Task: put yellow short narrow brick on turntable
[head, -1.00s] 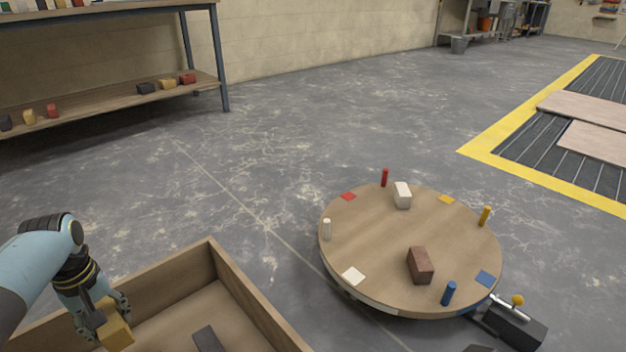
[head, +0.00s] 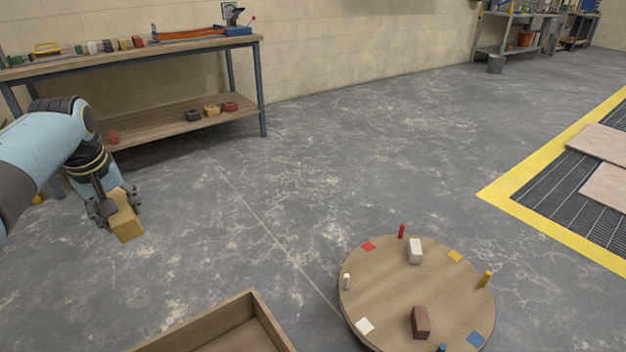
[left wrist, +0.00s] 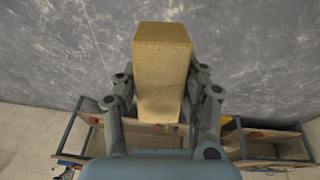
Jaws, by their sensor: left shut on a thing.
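My left gripper (head: 113,208) is shut on the yellow brick (head: 125,224) and holds it in the air above the floor, to the left of the wooden box. In the left wrist view the yellow brick (left wrist: 162,65) sits between the two fingers (left wrist: 161,100), its far end sticking out past them. The round wooden turntable (head: 386,294) stands at the lower right, well apart from the gripper. On it are a white brick (head: 415,251), a brown brick (head: 420,322), coloured pegs and coloured square patches. The turntable's front edge is cut off. My right gripper is not in view.
An open wooden box (head: 262,318) stands at the bottom, partly out of view. A workbench (head: 140,53) with bricks on its top and lower shelf is at the back left. Open floor lies between the gripper and the turntable. A yellow-edged grate (head: 545,212) is at right.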

